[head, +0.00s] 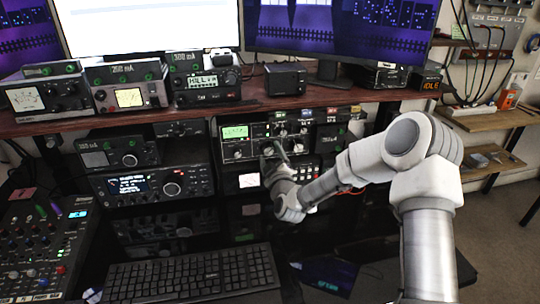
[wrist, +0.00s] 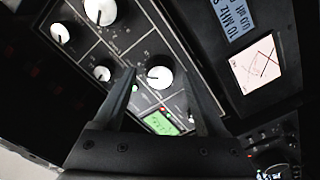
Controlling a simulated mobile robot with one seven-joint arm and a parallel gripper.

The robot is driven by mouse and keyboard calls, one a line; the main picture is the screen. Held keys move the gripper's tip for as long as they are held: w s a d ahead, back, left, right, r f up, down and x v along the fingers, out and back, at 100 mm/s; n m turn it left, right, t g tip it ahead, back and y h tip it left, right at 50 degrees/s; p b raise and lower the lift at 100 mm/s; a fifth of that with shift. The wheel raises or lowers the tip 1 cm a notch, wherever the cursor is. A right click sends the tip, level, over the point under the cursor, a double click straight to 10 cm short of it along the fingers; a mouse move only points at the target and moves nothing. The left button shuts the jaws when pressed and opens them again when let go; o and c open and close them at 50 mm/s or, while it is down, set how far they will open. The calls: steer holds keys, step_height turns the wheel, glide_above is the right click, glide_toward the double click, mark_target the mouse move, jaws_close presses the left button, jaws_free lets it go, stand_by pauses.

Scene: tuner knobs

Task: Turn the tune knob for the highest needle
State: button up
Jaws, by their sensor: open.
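The tuner (head: 258,137) is a dark panel with knobs and a small green screen in the shelf under the monitors. Its panel fills the upper left of the wrist view, with several white-capped knobs and the green screen (wrist: 160,123). One white-capped knob (wrist: 159,77) lies between the tips of my open gripper (wrist: 159,72). I cannot tell whether the fingers touch it, and its label is not readable. In the head view my gripper (head: 277,150) is in front of the panel and hides part of it. A pale meter face (wrist: 257,63) with crossed dark lines sits right of the panel; it is small in the head view (head: 249,180).
Radios with meters (head: 129,97) stand on the shelf above. A transceiver (head: 152,186) is left of the tuner. A keyboard (head: 193,275) and a mixer (head: 40,240) lie in front. The glossy desk between keyboard and shelf is largely clear.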

steer(key=shift+w+a, duration=0.1)
steer(key=shift+w, duration=0.15)
jaws_close()
stand_by(0.3)
steer(key=shift+b, duration=0.55)
steer(key=n+b, duration=0.1)
steer(key=b, duration=0.1)
steer(key=n+b, duration=0.2)
steer(key=b, duration=0.1)
steer(key=shift+a+f+n, duration=0.1)
steer(key=shift+f+n, duration=0.1)
steer(key=shift+n, duration=0.1)
steer(key=n+b, duration=0.2)
steer(key=shift+b, duration=0.4)
steer(key=shift+r+n+b, duration=0.25)
steer(key=shift+n+b, duration=0.85)
